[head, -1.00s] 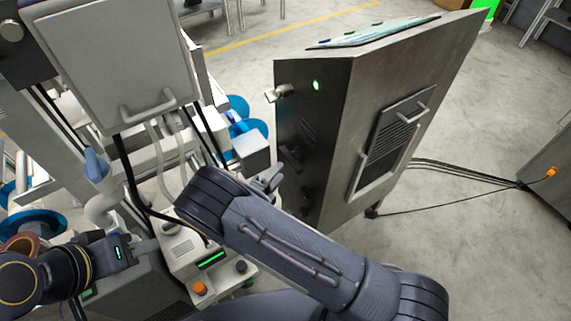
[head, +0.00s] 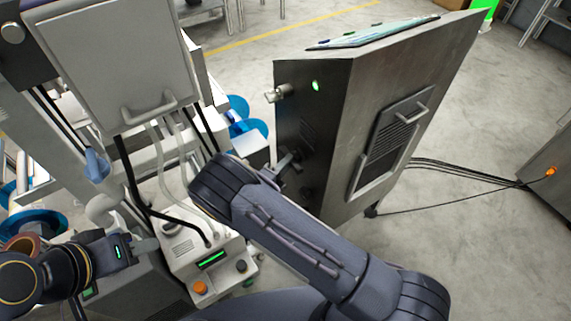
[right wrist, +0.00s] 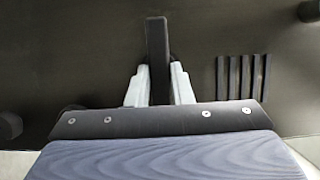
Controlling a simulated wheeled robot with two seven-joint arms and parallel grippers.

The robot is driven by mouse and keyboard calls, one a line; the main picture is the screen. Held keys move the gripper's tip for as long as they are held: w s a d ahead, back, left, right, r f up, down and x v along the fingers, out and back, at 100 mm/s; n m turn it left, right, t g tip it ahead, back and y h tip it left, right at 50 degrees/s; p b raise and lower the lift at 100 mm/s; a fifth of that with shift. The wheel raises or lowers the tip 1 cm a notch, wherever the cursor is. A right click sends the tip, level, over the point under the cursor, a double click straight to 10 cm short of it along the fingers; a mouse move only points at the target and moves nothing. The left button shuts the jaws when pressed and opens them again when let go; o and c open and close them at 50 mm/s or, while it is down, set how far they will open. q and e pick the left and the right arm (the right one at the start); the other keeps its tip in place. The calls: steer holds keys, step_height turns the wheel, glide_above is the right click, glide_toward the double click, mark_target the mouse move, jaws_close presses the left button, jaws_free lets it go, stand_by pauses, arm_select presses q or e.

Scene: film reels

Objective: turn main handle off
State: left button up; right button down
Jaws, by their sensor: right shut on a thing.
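The dark main handle (right wrist: 157,45) stands out upright in the right wrist view against the cabinet's dark side panel (right wrist: 90,50). My right gripper (right wrist: 158,80) has its two pale fingers on either side of the handle's lower part and is shut on it. In the head view my right gripper (head: 287,164) is against the cabinet's dark side (head: 303,125), and the handle is mostly hidden there. My left gripper (head: 146,245) is at the lower left, away from the cabinet; its finger gap is not clear.
A silver knob (head: 276,94) and a lit green lamp (head: 316,86) sit higher on the cabinet. A pale machine (head: 195,265) with buttons and blue reels (head: 252,129) stands at left. Cables (head: 465,170) run over the floor at right. Dark slats (right wrist: 242,77) are beside the handle.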

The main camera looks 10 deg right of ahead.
steer(key=shift+w+a+f+m+g+h+b, duration=0.15)
steer(key=shift+m+g+h+b, duration=0.85)
steer(key=shift+m+b, duration=2.3)
steer(key=shift+w+f+m+g+h+b, duration=0.1)
steer(key=shift+f+m+g+h+b, duration=0.2)
steer(key=shift+m+h+b, duration=2.8)
steer(key=shift+w+a+f+m+g+y+b, duration=0.15)
steer(key=shift+m+g+b, duration=0.55)
steer(key=shift+m+b, duration=2.75)
steer(key=m+p, duration=0.2)
steer(key=m, duration=0.1)
steer(key=shift+d+r+p, duration=0.1)
steer(key=shift+p, duration=0.2)
steer(key=c, duration=1.3)
jaws_free()
